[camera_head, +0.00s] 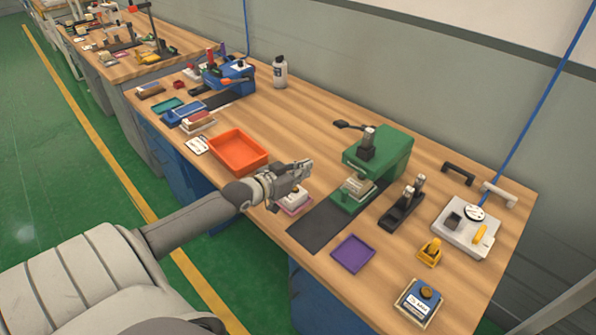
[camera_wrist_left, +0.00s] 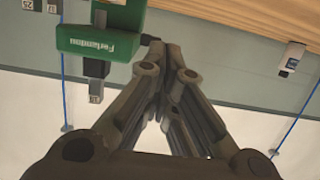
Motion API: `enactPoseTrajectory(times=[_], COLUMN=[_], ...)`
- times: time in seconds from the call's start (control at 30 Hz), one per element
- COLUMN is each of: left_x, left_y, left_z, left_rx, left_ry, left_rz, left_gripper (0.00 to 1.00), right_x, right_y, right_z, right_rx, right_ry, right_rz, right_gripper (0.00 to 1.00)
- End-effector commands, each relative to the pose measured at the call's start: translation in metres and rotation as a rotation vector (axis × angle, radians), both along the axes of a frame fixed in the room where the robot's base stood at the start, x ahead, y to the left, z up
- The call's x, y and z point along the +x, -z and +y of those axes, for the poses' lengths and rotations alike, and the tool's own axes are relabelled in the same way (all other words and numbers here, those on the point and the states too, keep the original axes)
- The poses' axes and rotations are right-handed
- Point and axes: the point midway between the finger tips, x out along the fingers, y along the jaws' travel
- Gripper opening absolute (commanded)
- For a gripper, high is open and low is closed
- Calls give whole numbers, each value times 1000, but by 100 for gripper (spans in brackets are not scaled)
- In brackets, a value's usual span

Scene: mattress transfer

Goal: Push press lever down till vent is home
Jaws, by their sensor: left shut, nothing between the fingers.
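The green press (camera_head: 385,152) stands on the wooden bench right of centre in the head view. Its black lever (camera_head: 349,125) sticks out to the left near the top. A small pale block (camera_head: 357,188) sits on the press bed; I cannot tell whether it is the vent or how deep it is seated. My left gripper (camera_head: 306,167) is shut and empty, left of the press and above the bench, apart from the lever. In the left wrist view the press (camera_wrist_left: 100,30) shows upside down at upper left, beside the closed fingers (camera_wrist_left: 168,48).
An orange tray (camera_head: 238,151) lies left of my gripper. A dark mat (camera_head: 322,226) and a purple tray (camera_head: 352,253) lie in front of the press. A black toggle fixture (camera_head: 402,205) stands to its right. A white bottle (camera_head: 280,72) stands at the back.

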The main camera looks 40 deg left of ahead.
Motion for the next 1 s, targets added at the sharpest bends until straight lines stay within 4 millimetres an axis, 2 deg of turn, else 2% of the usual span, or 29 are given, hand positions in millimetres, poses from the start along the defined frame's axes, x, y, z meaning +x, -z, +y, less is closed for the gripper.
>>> enactPoseTrajectory(times=[0.1, 0.3, 1.0], left_x=[-11, -19, -19], left_y=[4, 4, 5], left_z=[1, 1, 2], left_rx=[-1, 0, 0], left_ry=[0, 0, 0], left_rz=[1, -1, 0], left_gripper=[0, 0, 0], right_x=[-3, -8, -8], right_y=[2, 4, 3], right_z=[0, 0, -1], right_rx=[0, -1, -1], right_ry=[0, 0, 0], right_rz=[4, 10, 11], right_gripper=[32, 32, 32])
